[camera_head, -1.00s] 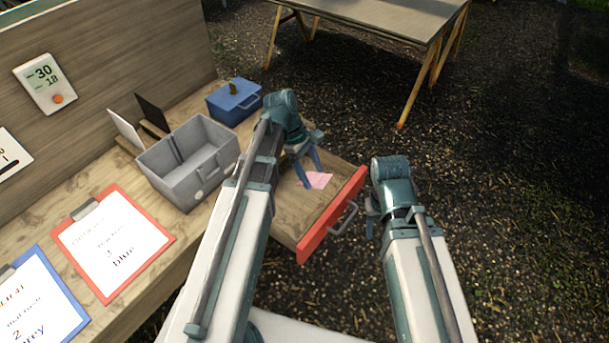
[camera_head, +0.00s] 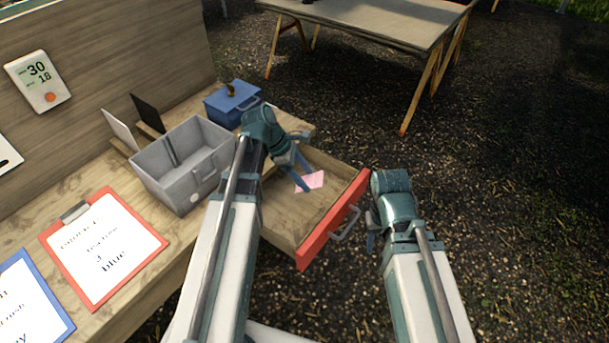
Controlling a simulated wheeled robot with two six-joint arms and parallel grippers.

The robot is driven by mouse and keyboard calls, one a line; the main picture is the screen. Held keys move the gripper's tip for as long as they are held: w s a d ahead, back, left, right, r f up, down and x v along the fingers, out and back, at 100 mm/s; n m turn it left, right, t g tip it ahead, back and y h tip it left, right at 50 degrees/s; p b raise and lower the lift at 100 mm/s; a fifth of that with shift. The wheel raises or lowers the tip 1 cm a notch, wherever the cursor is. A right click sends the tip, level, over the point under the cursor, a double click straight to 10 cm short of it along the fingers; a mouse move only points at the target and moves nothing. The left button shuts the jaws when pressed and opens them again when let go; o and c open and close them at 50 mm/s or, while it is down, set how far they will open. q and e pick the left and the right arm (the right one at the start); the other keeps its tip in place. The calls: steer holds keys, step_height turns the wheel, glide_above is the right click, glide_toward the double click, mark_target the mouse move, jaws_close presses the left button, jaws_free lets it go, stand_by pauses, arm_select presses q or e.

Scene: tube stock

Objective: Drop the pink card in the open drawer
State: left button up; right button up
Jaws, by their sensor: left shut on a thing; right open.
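The pink card (camera_head: 314,180) is at the fingertips of my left gripper (camera_head: 305,183), which is shut on it. The gripper reaches over the open drawer (camera_head: 288,211), and the card shows against the drawer's wooden floor. I cannot tell how far the card is above that floor. The drawer has a red front (camera_head: 333,219) with a grey handle and looks empty otherwise. My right gripper (camera_head: 371,230) is open beside the drawer front, to its right; its fingers are partly hidden by its own arm.
A grey open box (camera_head: 186,166) stands on the workbench, left of my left arm. A blue box (camera_head: 233,103) is behind it. Clipboards with red (camera_head: 104,248) and blue (camera_head: 33,300) borders lie at the left. A trestle table (camera_head: 370,18) stands far off; dark ground lies between.

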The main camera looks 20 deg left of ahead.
arm_select(q)
steer(key=shift+f+b, duration=2.35)
steer(key=shift+f, duration=0.45)
steer(key=shift+r, duration=0.1)
steer(key=o, duration=1.2)
steer(key=shift+o, duration=0.2)
steer(key=shift+r, duration=0.1)
steer(key=p+v, duration=1.2)
steer(key=v, duration=0.1)
steer(key=shift+a+r, duration=0.15)
steer(key=shift+r, duration=0.1)
steer(key=shift+s, duration=0.1)
